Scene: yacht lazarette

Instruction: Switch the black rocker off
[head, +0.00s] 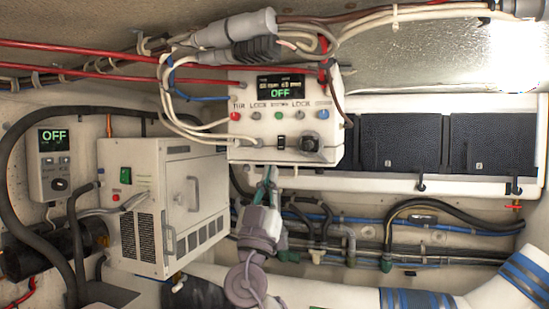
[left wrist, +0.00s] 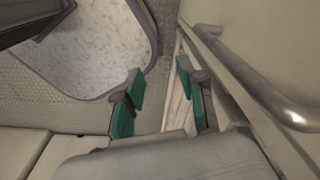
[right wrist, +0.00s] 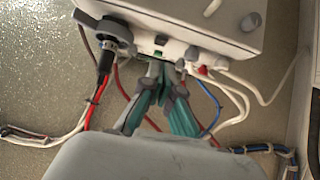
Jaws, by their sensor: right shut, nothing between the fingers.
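The black rocker (head: 281,142) is a small switch on the lower front of the white control box (head: 245,150), left of a black knob (head: 311,144). My right gripper (head: 267,174) is shut and empty, just below the box and slightly left of the rocker. In the right wrist view its fingertips (right wrist: 167,70) are near the box's edge. My left gripper (left wrist: 160,85) is open and empty, away from the box.
Loose white, red and blue cables (head: 180,110) hang along the box's left side. A white unit (head: 160,215) with a green switch stands left, and a small panel (head: 50,165) reads OFF. Black covers (head: 400,140) are right. A metal rail (left wrist: 260,85) is near the left gripper.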

